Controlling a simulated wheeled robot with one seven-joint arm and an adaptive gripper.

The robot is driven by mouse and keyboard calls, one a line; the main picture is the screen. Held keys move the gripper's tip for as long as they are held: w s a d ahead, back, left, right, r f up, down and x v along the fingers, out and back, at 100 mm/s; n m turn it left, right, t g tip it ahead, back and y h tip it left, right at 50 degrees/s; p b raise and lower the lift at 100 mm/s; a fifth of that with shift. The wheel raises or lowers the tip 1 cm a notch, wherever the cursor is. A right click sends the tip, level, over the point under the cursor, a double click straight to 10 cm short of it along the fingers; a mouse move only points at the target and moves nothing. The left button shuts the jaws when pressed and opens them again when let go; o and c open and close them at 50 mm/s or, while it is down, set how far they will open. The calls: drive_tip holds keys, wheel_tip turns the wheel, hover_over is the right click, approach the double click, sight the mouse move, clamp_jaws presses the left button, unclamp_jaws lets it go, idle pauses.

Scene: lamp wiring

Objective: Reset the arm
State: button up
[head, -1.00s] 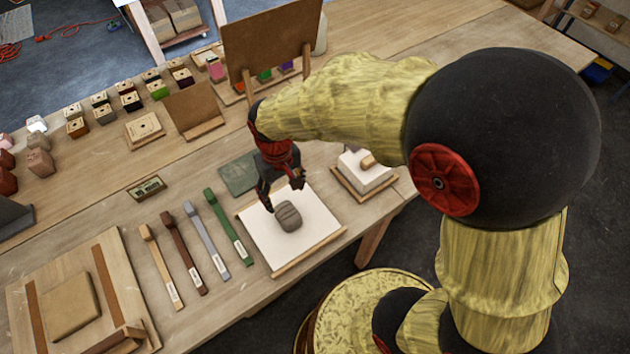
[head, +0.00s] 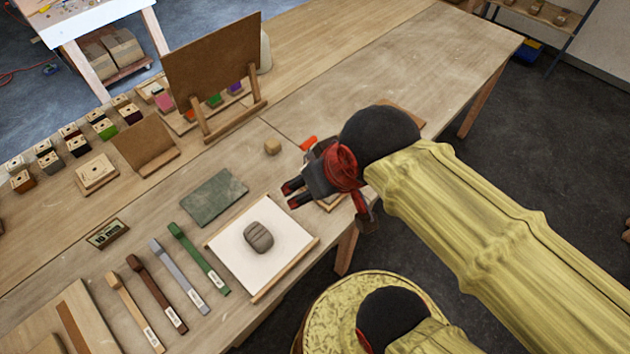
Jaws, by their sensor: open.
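My gripper (head: 294,194) is open and empty. It is raised over the table's right part, with its fingers pointing left. It is up and to the right of a white board (head: 228,237) with a wooden front strip. A grey-brown lump (head: 259,237) sits alone on that board, apart from my gripper. My arm comes in from the lower right and hides part of the table's front edge. A wooden-edged piece under my gripper is mostly hidden.
A green-grey mat (head: 214,196) lies behind the white board. Several labelled tools, one green (head: 198,258), lie to its left. A brown upright panel (head: 212,65) stands behind, near small coloured blocks. A small wooden knob (head: 272,146) is near my gripper. The table's far right is clear.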

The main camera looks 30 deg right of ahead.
drive_tip(key=shift+f, duration=0.1)
wheel_tip(320, 180, down, 8)
drive_tip(key=b, duration=0.8)
